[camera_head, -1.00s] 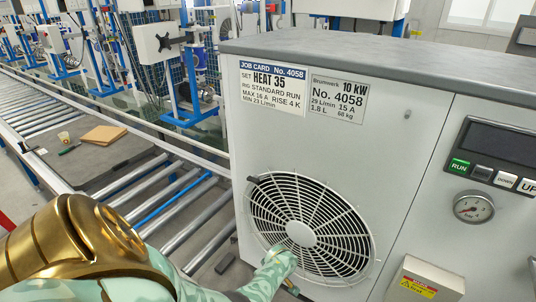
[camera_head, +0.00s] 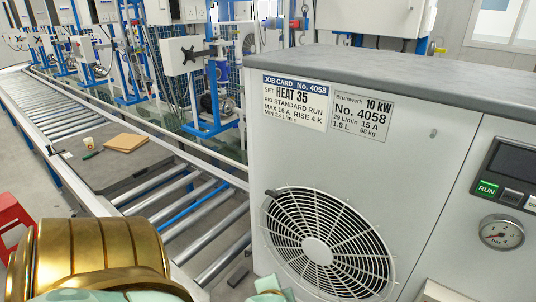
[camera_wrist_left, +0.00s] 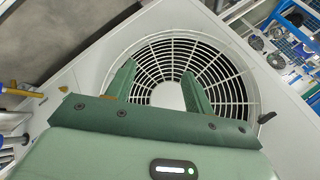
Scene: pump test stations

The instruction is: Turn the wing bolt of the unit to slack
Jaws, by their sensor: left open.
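The unit is a large light-grey cabinet (camera_head: 400,205) with a round fan grille (camera_head: 330,245); the grille also fills the middle of the left wrist view (camera_wrist_left: 237,80). A small dark tab (camera_head: 273,193) sticks out at the grille's upper-left rim and shows in the wrist view (camera_wrist_left: 266,117). I cannot tell whether it is the wing bolt. A brass-coloured fitting (camera_wrist_left: 25,90) shows at the far left of the wrist view. My left gripper (camera_wrist_left: 158,72) is open, with its green fingers apart and empty in front of the grille. My right gripper is out of view.
A job card (camera_head: 295,101) and rating plate (camera_head: 361,118) are on the cabinet front. A pressure gauge (camera_head: 502,232) and RUN button (camera_head: 487,188) are at right. A roller conveyor (camera_head: 215,240) runs at left, with a cardboard piece (camera_head: 125,143) on a dark board (camera_head: 95,170).

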